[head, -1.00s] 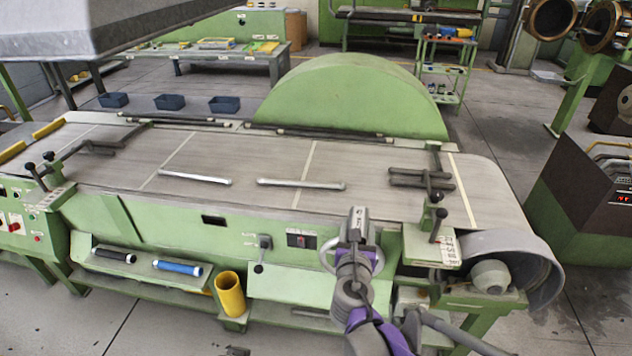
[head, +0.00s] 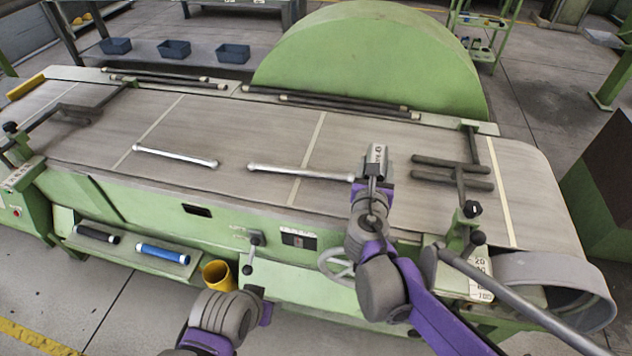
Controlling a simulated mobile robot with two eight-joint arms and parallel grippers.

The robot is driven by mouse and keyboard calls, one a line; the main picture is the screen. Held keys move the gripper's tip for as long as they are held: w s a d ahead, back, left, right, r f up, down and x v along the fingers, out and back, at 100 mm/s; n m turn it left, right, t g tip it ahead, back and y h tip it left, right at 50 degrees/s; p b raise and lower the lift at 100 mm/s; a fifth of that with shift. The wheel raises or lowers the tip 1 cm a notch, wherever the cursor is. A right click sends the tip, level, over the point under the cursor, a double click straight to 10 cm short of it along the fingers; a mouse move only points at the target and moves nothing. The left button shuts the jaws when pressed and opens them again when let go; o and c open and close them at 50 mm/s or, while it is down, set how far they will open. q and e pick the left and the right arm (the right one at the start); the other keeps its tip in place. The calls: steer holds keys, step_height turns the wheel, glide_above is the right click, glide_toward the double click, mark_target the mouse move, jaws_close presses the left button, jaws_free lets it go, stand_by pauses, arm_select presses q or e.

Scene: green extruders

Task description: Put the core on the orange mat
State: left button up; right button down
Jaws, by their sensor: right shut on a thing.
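My right gripper (head: 376,158) is over the grey belt top (head: 240,135) of the green machine, just right of a silver rod's end. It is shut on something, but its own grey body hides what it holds. My left arm comes in at the bottom, in front of the machine; its gripper's fingers cannot be made out. I cannot single out the core. A black roll (head: 97,234) and a blue roll (head: 163,254) lie on a low green shelf. A yellow tube (head: 220,272) stands partly behind my left arm. No orange mat shows.
Two silver rods lie on the belt, one left (head: 175,156) and one right (head: 298,172). Dark bars (head: 452,172) on a clamp stand right of my right gripper. Blue bins (head: 232,53) sit behind the machine. The left half of the belt has free room.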

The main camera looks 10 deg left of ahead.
steer(key=shift+s+b, duration=0.65)
steer(key=shift+b, duration=0.2)
steer(key=shift+w+f, duration=0.1)
steer(key=shift+f, duration=0.2)
steer(key=f, duration=0.3)
steer(key=f+b, duration=0.1)
steer(key=shift+w+f, duration=0.2)
steer(key=shift+w, duration=0.05)
arm_select(q)
steer(key=shift+s+f+b, duration=0.1)
steer(key=shift+s+f, duration=0.1)
steer(key=shift+f, duration=0.6)
steer(key=shift+s+f+b, duration=0.15)
steer(key=shift+s+f, duration=0.1)
steer(key=shift+f, duration=0.5)
steer(key=shift+s+f+b, duration=0.1)
steer(key=shift+s+f, duration=0.1)
steer(key=shift+f, duration=0.6)
arm_select(e)
steer(key=shift+f, duration=2.3)
steer(key=shift+f, duration=0.2)
arm_select(q)
steer(key=shift+f, duration=0.1)
arm_select(e)
steer(key=shift+c, duration=0.7)
jaws_free()
